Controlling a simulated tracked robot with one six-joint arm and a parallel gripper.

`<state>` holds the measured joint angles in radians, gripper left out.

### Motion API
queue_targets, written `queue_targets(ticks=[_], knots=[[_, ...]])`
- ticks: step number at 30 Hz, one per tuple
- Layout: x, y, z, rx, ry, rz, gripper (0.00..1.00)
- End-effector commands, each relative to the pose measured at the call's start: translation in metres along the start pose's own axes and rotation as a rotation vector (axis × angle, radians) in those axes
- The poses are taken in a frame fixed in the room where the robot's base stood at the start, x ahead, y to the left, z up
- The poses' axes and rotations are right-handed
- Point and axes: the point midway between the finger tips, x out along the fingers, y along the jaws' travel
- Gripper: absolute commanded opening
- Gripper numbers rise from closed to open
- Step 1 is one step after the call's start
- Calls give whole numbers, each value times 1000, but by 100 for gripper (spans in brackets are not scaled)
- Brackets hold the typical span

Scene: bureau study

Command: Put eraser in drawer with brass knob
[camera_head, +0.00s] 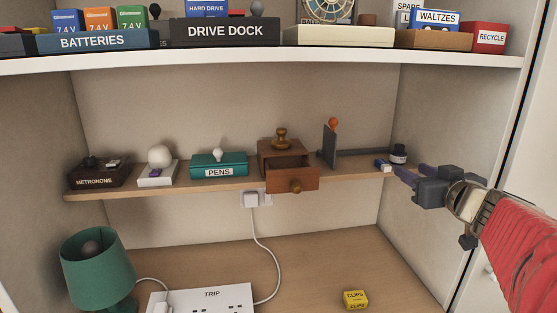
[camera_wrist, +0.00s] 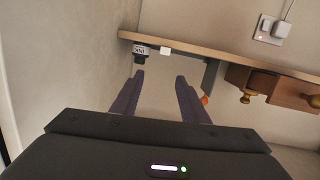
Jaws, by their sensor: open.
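The eraser looks to be the small white block with a blue part (camera_head: 383,165) at the right end of the middle shelf; in the wrist view it is a white block (camera_wrist: 165,50) at the shelf edge. The wooden drawer (camera_head: 310,177) with a brass knob (camera_head: 296,187) is pulled out of its small box, with a dark hollow visible behind its front. It also shows at right in the wrist view (camera_wrist: 290,95). My gripper (camera_head: 397,173) is open and empty, its purple fingers just right of the eraser; in the wrist view (camera_wrist: 160,77) they point toward it, apart from it.
An ink bottle (camera_head: 398,154) stands close beside the eraser. A dark upright plate with an orange top (camera_head: 330,143) stands between drawer and eraser. A teal PENS box (camera_head: 219,165) is left of the drawer. An upper shelf (camera_head: 280,55) overhangs; the right wall is close.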

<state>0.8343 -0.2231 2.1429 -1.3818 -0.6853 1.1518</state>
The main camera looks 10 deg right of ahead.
Motion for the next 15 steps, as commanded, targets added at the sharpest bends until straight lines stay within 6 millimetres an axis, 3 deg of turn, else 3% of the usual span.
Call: queue_targets(ticks=[6, 15], knots=[[-5, 7, 16, 34, -41, -91, 41], [-6, 6, 16, 37, -44, -100, 41]])
